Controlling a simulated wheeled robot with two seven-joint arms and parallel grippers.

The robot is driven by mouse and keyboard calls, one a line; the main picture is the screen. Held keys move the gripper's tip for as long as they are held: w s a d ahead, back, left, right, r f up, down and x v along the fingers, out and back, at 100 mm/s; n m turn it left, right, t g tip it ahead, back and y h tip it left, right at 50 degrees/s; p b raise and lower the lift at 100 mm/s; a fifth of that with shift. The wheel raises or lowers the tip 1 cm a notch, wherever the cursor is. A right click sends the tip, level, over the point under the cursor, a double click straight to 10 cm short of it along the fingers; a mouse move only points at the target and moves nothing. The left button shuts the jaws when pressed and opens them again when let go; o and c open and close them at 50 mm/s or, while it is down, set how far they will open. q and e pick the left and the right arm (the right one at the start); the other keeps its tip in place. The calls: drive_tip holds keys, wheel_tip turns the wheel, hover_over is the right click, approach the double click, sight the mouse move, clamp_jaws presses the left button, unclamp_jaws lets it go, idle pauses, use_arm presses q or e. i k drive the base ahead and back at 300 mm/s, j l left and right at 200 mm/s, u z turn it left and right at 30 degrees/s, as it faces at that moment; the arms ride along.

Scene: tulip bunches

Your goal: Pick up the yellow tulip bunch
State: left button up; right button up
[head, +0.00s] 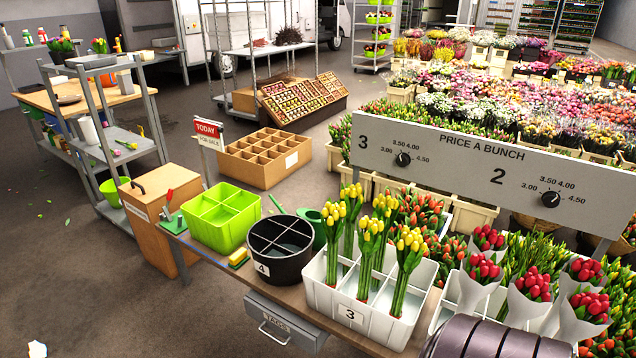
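Several yellow tulip bunches stand upright in a white divided crate (322,299) marked 3 on the table. One yellow bunch (409,242) is in the right part of the crate. Another yellow bunch (371,236) is in the middle, with one behind it (385,205). On the left are a front bunch (333,219) and a back bunch (351,203). Their green stems reach down into the compartments, and the lower ends are partly hidden by the crate walls. Neither of my grippers is in view. A dark ribbed rounded part, likely of my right arm, shows at the bottom right.
A black round divided bucket (265,268) marked 4 and a lime green divided bin (212,238) stand left of the crate. Red tulips in white wraps (533,283) stand at its right. A grey price board (470,150) rises behind. A yellow sponge (238,257) lies in front of the bucket.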

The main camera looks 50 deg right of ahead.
sight(334, 213)
drive_tip(key=i+z, duration=0.35)
drive_tip(key=z, duration=0.15)
drive_tip(key=i+j+z, duration=0.2)
drive_tip(key=i+z, duration=0.15)
drive_tip(key=z, duration=0.15)
drive_tip(key=i+j+z, duration=0.3)
drive_tip(key=z, duration=0.15)
drive_tip(key=i+j+z, duration=0.2)
drive_tip(key=j+z, duration=0.3)
drive_tip(key=i+l, duration=0.05)
drive_tip(key=l, duration=0.05)
